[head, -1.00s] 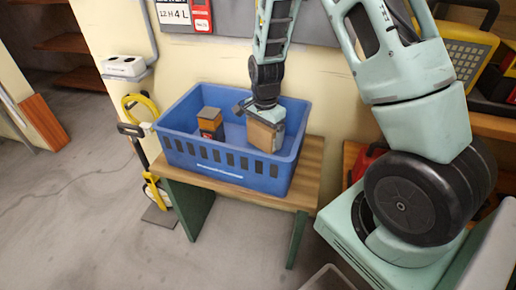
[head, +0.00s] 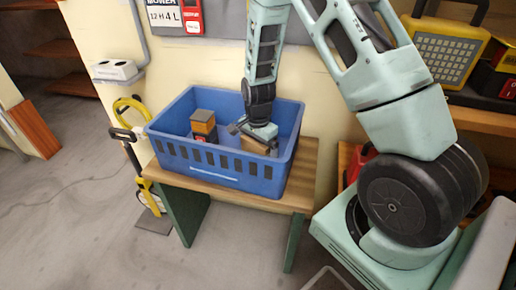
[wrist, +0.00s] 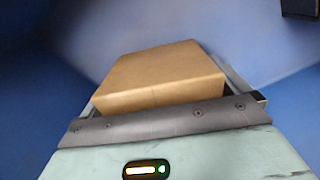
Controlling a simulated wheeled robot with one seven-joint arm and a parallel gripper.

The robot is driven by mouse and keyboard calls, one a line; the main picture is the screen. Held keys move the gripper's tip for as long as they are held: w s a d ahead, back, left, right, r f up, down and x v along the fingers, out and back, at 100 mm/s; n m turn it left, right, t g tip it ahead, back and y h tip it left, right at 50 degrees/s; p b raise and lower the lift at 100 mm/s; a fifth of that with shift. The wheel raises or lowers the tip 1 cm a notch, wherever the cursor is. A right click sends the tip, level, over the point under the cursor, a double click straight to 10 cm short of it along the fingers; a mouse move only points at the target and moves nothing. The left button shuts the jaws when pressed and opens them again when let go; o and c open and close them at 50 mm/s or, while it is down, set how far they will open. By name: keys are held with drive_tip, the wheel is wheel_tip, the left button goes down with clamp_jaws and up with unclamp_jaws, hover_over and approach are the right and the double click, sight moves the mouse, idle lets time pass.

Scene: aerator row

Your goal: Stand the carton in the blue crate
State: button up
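The carton (head: 256,147) is a plain brown box in the right half of the blue crate (head: 222,172). My gripper (head: 262,137) reaches down into the crate from above and is shut on the carton. The crate's front wall hides the carton's lower part, so I cannot tell whether it touches the floor. In the wrist view the carton's brown top (wrist: 160,76) sits between the fingers, with blue crate surfaces around it.
An orange and dark box (head: 203,126) stands in the crate's left half, apart from the carton. The crate rests on a wooden bench (head: 302,180) against the wall. Yellow tools (head: 135,125) stand left of the bench.

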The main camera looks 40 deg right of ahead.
drive_tip(key=shift+r, duration=0.1)
wheel_tip(320, 180, up, 12)
drive_tip(key=p, duration=0.3)
drive_tip(key=s+a+r+n+y, duration=0.1)
drive_tip(key=s+a+r+n, duration=0.25)
drive_tip(key=a, duration=0.45)
drive_tip(key=s+a+r+n, duration=0.3)
drive_tip(key=a+n, duration=0.2)
drive_tip(key=a, duration=0.2)
drive_tip(key=s+a+r+n, duration=0.2)
drive_tip(key=s+a+n, duration=0.2)
drive_tip(key=s+n, duration=0.3)
drive_tip(key=s+a+r+n, duration=0.3)
drive_tip(key=s+a+n, duration=0.2)
drive_tip(key=s+n, duration=0.3)
drive_tip(key=s, duration=0.2)
drive_tip(key=shift+s+a+r, duration=0.2)
drive_tip(key=shift+s+r, duration=0.05)
drive_tip(key=shift+s, duration=0.15)
drive_tip(key=shift+r, duration=0.1)
wheel_tip(320, 180, up, 17)
drive_tip(key=p, duration=1.6)
drive_tip(key=shift+p, duration=0.35)
